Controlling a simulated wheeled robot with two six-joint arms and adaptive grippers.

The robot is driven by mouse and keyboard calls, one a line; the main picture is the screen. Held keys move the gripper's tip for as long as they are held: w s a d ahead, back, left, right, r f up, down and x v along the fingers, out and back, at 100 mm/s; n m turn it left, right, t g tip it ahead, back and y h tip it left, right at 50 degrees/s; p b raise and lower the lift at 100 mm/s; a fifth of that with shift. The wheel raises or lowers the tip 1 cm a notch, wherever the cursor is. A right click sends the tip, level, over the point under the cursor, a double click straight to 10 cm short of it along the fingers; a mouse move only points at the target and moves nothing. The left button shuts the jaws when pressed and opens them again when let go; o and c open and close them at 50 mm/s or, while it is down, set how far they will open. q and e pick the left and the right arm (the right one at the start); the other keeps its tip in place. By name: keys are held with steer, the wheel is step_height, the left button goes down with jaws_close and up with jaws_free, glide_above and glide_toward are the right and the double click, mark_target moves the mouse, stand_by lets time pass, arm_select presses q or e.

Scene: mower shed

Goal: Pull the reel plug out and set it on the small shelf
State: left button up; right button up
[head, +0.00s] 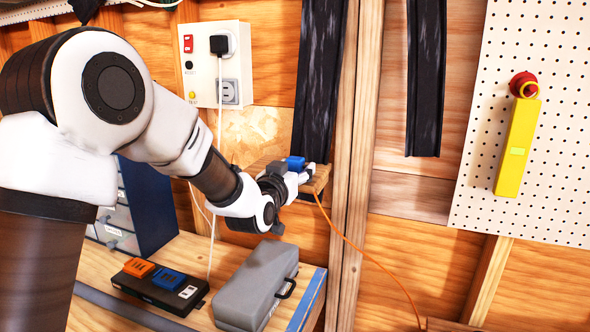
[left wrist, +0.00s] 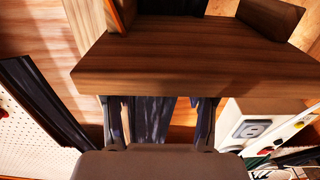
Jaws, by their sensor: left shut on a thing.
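The small wooden shelf (head: 321,179) is fixed to the wall beside the upright post. A blue plug-like piece (head: 295,163), which I take as the reel plug, shows at the shelf, and an orange cable runs down from this spot. My left gripper (head: 300,178) is at the shelf, shut on the plug; the exact contact is hard to see. In the left wrist view the shelf board (left wrist: 190,72) fills the top and hides the fingertips of my left gripper (left wrist: 160,110); the plug is not seen there. My right gripper is out of view.
A white wall panel (head: 203,65) carries a black plug (head: 219,45) above an empty grey outlet (head: 229,92). Below, the bench holds a black power strip (head: 158,285) and a grey case (head: 255,285). A yellow tool (head: 517,145) hangs on the pegboard at right.

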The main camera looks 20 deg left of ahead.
arm_select(q)
steer(key=o, duration=1.6)
steer(key=shift+w+a+f, duration=0.1)
steer(key=shift+a, duration=0.05)
steer(key=s, duration=1.2)
steer(key=shift+d, duration=0.4)
